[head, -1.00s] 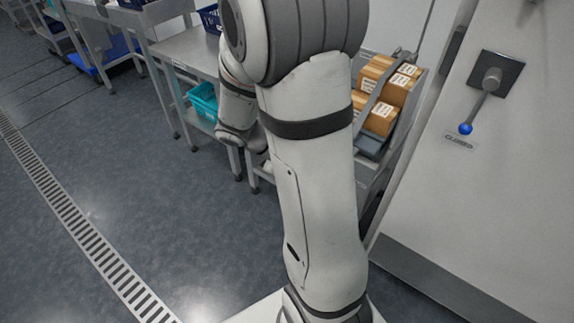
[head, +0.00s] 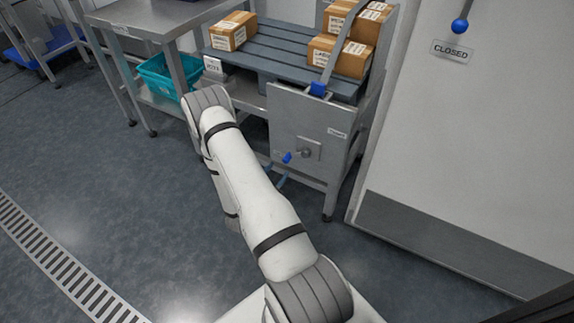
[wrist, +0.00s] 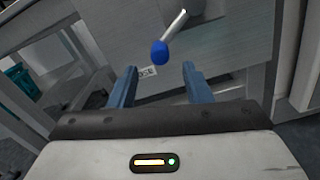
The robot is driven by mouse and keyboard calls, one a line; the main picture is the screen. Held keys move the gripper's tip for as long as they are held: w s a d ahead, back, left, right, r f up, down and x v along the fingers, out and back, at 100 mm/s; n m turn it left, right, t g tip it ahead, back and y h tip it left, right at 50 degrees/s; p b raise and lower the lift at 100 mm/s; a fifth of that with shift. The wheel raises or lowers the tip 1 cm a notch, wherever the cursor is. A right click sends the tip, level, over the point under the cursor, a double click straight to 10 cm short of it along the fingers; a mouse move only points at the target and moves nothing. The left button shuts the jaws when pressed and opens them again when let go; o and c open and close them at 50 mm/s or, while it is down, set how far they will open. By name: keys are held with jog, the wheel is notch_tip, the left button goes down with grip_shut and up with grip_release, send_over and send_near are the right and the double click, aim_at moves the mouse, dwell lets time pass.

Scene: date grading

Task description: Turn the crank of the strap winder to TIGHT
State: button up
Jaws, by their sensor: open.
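The strap winder's grey panel (head: 290,112) is on the front of the pallet stand in the head view. Its crank hub (head: 306,153) carries a short arm ending in a blue knob (head: 287,158), left of and slightly below the hub. In the wrist view the blue knob (wrist: 159,52) hangs at the lower end of the metal crank arm (wrist: 175,24). My gripper (wrist: 158,70) is open and empty. Its two blue fingers point toward the panel, and the knob appears just beyond and between their tips. In the head view my arm hides most of the gripper.
A teal crate (head: 160,78) is left under a steel table (head: 150,14).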

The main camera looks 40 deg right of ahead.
aim_at(284, 162)
jog(key=shift+w+d+f, duration=0.15)
jog(key=shift+d+f, duration=0.1)
jog(key=shift+d, duration=0.1)
jog(key=b+x, duration=0.2)
jog(key=x, duration=0.5)
jog(key=shift+r, duration=0.15)
jog(key=shift+a, duration=0.1)
jog(key=shift+c, duration=0.3)
grip_shut()
